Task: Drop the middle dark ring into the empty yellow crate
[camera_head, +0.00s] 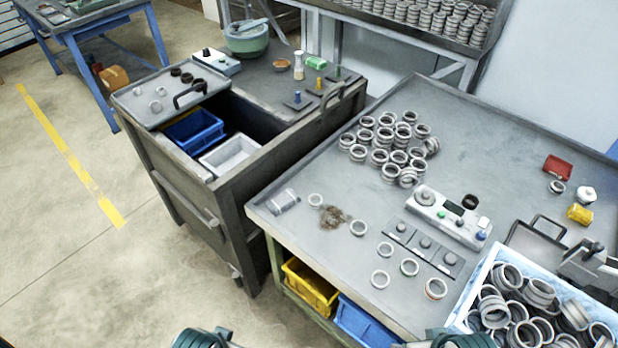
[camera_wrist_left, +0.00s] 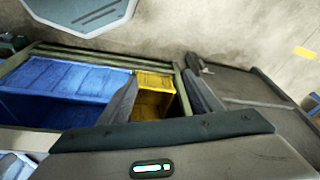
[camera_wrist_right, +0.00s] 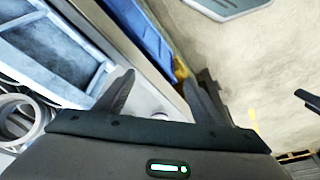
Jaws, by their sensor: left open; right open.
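Several small rings lie on the grey tray top of the left cart in the head view. Three of them are dark and in a slanting row, and the middle dark ring (camera_head: 187,77) lies flat between the other two. The yellow crate (camera_head: 310,287) sits on the low shelf under the right table and looks empty. It also shows in the left wrist view (camera_wrist_left: 155,82), beyond my fingers. My left gripper (camera_wrist_left: 162,92) is open and empty. My right gripper (camera_wrist_right: 165,92) is open and empty near the table edge. Both are far from the dark rings.
A blue crate (camera_head: 362,322) stands beside the yellow one. The cart holds another blue bin (camera_head: 193,131) and a white bin (camera_head: 229,155); a dark handle (camera_head: 190,93) rises by the rings. Many grey rings (camera_head: 390,148) cover the table. Floor left of the cart is clear.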

